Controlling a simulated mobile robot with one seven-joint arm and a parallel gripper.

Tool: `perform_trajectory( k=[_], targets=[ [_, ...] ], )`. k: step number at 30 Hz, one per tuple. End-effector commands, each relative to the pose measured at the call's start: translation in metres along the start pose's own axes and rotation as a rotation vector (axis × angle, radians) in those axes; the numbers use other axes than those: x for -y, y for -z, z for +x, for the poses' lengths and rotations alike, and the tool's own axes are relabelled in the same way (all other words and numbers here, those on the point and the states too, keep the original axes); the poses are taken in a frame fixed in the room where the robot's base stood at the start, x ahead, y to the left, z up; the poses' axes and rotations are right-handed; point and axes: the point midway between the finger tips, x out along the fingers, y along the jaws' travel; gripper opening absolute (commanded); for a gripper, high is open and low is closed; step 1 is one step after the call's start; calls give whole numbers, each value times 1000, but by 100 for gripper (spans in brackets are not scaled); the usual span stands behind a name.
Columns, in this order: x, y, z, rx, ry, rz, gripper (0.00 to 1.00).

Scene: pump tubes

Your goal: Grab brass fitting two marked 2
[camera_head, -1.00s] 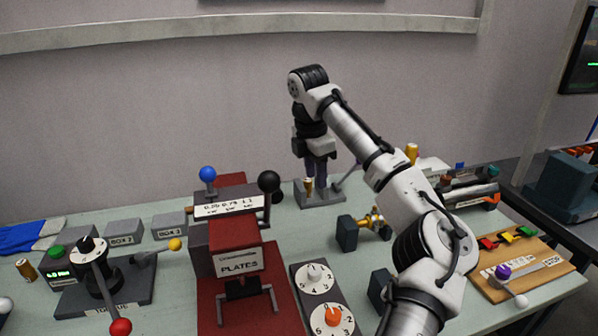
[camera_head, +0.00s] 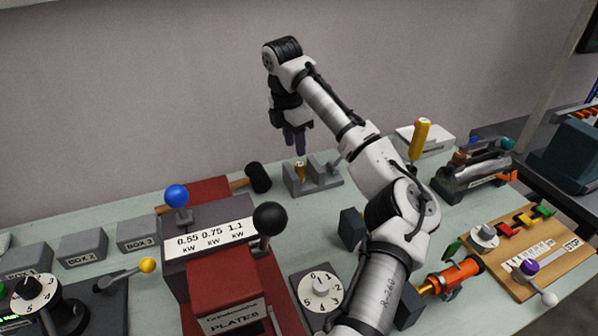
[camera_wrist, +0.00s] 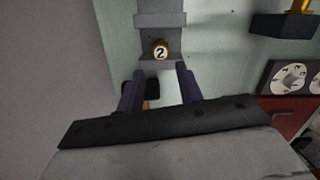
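The brass fitting marked 2 (camera_wrist: 161,49) shows its round numbered end in the wrist view. It sits in the grey holder (camera_wrist: 160,20), ahead of my fingertips. In the head view the brass fitting (camera_head: 299,172) stands at the left part of the grey holder (camera_head: 325,181) near the wall. My gripper (camera_head: 295,148) is above it with fingers pointing down. In the wrist view my gripper (camera_wrist: 160,72) has its two dark purple fingers apart with nothing between the tips. The fitting is clear of both fingers.
A mallet's black head (camera_head: 258,178) lies left of the holder. A dark block (camera_head: 351,229) and an orange cylinder (camera_head: 458,274) stand to the right.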

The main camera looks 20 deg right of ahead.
Motion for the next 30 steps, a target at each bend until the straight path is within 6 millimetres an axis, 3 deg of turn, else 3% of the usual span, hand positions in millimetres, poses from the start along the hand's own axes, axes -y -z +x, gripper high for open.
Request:
perform_trajectory(
  k=[3, 10, 20, 28, 30],
  targets=[
    [0, 0, 18, -3, -1, -1, 36],
    [1, -1, 32, -1, 0, -1, 36],
    [4, -4, 74, 1, 1, -1, 36],
    [3, -4, 79, 1, -1, 0, 36],
    [3, -4, 79, 1, -1, 0, 28]
  ],
)
